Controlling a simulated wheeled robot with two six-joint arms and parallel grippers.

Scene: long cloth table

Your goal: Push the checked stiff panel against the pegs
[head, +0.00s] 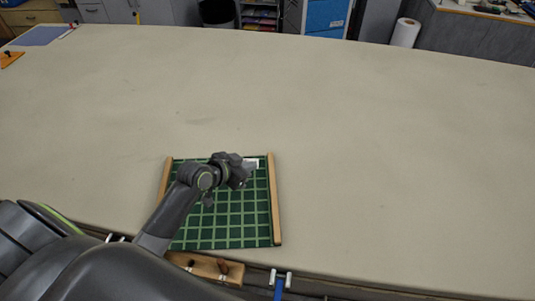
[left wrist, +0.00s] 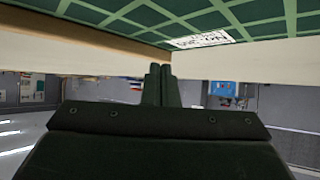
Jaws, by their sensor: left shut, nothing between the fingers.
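The checked stiff panel (head: 235,215) is dark green with light green lines. It lies on the cloth table between two wooden rails, a left one (head: 163,182) and a right one (head: 273,200). A wooden block (head: 205,268) with two brown pegs (head: 222,267) sits at the table's near edge, close to the panel's near edge. My left gripper (head: 248,168) is shut and empty over the panel's far part, beside a white label (head: 252,163). In the left wrist view the closed fingers (left wrist: 158,75) point toward the panel (left wrist: 240,15). Contact cannot be told. My right gripper is out of view.
A clamp with a blue handle (head: 279,287) grips the near table edge. A blue sheet (head: 40,35) and an orange wooden piece (head: 9,59) lie at the far left. The cloth table (head: 390,150) is clear beyond and right of the rails.

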